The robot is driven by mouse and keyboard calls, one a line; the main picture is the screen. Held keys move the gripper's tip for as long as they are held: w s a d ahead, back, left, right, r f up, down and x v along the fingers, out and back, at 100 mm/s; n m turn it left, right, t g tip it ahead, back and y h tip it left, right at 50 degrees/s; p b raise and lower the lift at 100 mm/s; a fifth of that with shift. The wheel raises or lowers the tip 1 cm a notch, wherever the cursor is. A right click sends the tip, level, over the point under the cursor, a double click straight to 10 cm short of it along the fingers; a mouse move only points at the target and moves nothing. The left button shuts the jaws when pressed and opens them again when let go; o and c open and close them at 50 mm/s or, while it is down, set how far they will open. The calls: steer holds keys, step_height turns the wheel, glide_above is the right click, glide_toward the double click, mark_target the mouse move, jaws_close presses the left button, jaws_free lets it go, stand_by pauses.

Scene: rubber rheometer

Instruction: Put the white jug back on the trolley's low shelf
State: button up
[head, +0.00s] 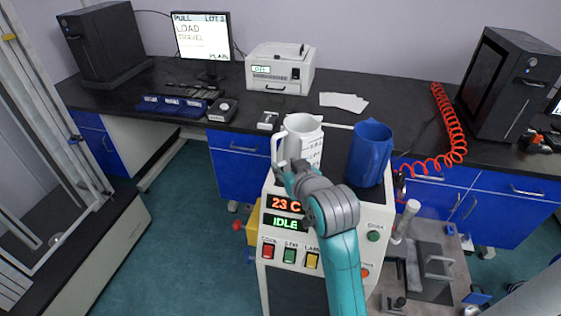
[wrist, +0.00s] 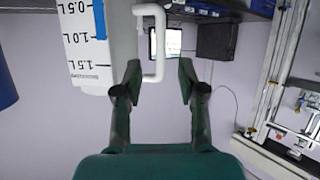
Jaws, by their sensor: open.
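The white jug (head: 305,133) stands upright on top of a white unit with lit displays, beside a blue jug. Its handle (head: 276,148) is on the left side. In the wrist view the jug (wrist: 85,45) appears upside down with litre marks, and its white handle (wrist: 160,40) reaches down between my fingertips. My gripper (wrist: 160,78) is open, with one finger on each side of the handle's end and gaps visible. In the head view my wrist hides the jug's lower part. I cannot clearly make out the trolley's low shelf.
The blue jug (head: 370,150) stands close on the right. The white unit (head: 290,240) has displays reading 23 C and IDLE. A black bench (head: 420,150) behind carries a printer (head: 280,70) and a coiled red hose (head: 450,125). Open floor (head: 190,230) lies to the left.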

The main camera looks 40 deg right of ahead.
steer(key=s+a+f+n+t+y, duration=0.1)
steer(key=s+a+f, duration=0.5)
steer(key=s+f, duration=0.2)
steer(key=s+a+f+n+y, duration=0.1)
steer(key=s+a+f, duration=0.4)
steer(key=s+f, duration=0.35)
steer(key=s+a+y, duration=0.1)
steer(key=s+a, duration=0.1)
steer(key=s, duration=0.9)
steer(key=s+a+n+y, duration=0.1)
steer(key=s+a, duration=0.2)
steer(key=s, duration=0.7)
steer(key=shift+s+a+r+t, duration=0.25)
steer(key=shift+s+r+t, duration=0.05)
steer(key=shift+s+t, duration=0.1)
